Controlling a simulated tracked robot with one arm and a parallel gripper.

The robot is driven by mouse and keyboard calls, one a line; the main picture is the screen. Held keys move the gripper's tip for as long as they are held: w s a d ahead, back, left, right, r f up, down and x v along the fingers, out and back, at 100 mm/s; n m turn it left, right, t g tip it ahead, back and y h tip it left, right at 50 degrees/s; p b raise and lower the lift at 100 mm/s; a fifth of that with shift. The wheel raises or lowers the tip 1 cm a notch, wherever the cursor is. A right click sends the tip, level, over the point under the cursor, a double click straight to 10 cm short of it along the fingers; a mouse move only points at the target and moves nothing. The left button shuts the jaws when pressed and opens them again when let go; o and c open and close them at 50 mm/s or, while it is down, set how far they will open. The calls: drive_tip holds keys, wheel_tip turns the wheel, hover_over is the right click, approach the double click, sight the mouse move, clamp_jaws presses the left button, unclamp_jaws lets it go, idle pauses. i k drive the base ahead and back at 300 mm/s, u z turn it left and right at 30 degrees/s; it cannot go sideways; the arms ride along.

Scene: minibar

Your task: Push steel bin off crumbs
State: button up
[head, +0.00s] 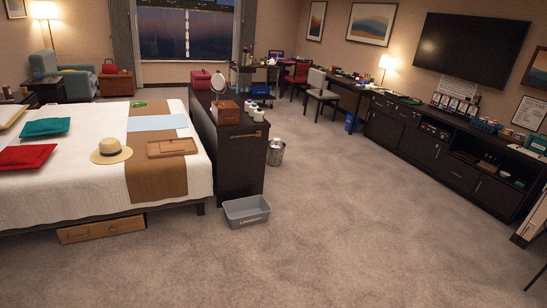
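A small steel bin (275,154) stands upright on the carpet (350,200), close to the right side of the dark cabinet at the foot of the bed. Something pale shows at its top. I cannot make out any crumbs; whatever lies under the bin is hidden. My gripper does not show in the head view.
A grey plastic tub (247,211) sits on the floor in front of the dark cabinet (238,170). A long dark sideboard (440,157) lines the right wall. The middle carpet is open.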

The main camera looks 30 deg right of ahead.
sight(275, 156)
drive_tip(key=z, duration=1.35)
drive_tip(key=i, duration=7.05)
drive_tip(key=u, duration=0.05)
